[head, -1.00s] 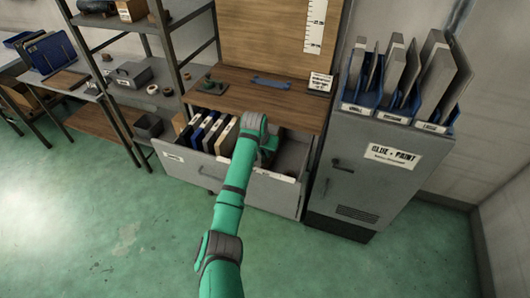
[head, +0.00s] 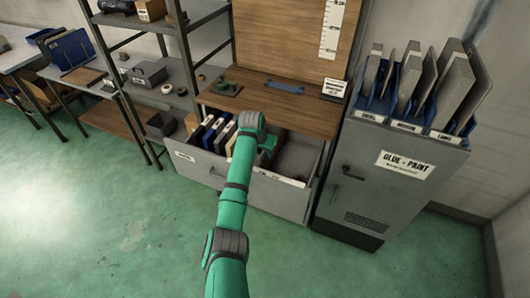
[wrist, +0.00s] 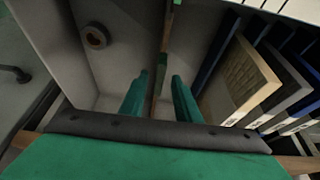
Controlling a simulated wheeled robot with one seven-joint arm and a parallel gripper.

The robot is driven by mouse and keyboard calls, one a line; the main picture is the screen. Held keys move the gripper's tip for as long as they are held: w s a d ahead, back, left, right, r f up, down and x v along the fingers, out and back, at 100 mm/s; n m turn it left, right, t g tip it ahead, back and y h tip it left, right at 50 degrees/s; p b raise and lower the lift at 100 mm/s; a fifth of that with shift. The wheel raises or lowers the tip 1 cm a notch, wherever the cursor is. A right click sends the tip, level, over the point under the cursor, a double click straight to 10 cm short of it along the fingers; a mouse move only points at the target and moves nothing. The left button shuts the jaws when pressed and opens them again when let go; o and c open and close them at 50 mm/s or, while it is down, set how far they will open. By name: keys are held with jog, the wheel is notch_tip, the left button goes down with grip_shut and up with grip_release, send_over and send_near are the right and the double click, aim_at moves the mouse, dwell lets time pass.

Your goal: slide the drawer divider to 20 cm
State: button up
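The open drawer (head: 205,168) holds several upright panels (head: 219,134) on its left and an emptier space on its right. In the wrist view the drawer divider (wrist: 168,35) is a thin upright brown-edged board with a green piece at its far end. My gripper (wrist: 162,77) points down into the drawer with its two green fingers apart, one on each side of the divider. Gaps show between fingers and board, so the fingers look open. In the head view my gripper (head: 267,148) is partly hidden by my arm, and the divider is hidden there.
In the wrist view the panels (wrist: 245,80) stand close to the right finger. A wooden worktop (head: 270,98) is above the drawer. A grey cabinet (head: 390,175) stands right of it and a shelf rack (head: 160,75) left.

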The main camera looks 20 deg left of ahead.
jog(key=v, duration=1.1)
dwell(0.3)
jog(key=shift+f, duration=0.15)
